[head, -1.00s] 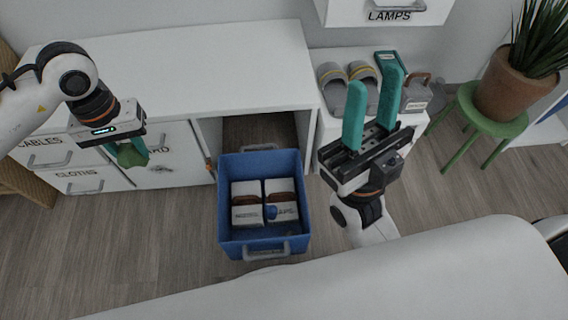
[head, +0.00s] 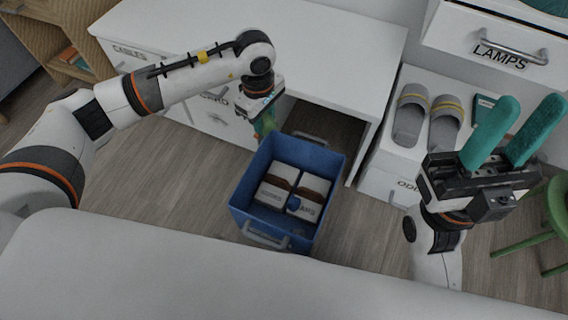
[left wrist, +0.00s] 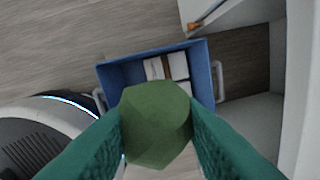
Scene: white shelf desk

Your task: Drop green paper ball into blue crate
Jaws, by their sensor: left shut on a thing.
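The green paper ball (left wrist: 156,124) is between the two teal fingers of my left gripper (left wrist: 158,135) in the left wrist view, and the gripper is shut on it. In the head view my left gripper (head: 264,126) hangs at the far left edge of the blue crate, with the ball mostly hidden there. The blue crate (head: 243,197) stands on the floor in front of the desk. It also shows below the ball in the left wrist view (left wrist: 205,75). My right gripper (head: 515,135) is raised at the right with its teal fingers apart and empty.
The white desk (head: 270,40) stands behind. Grey slippers (head: 410,115) lie on a low cabinet at the right, near a green stool (head: 557,205).

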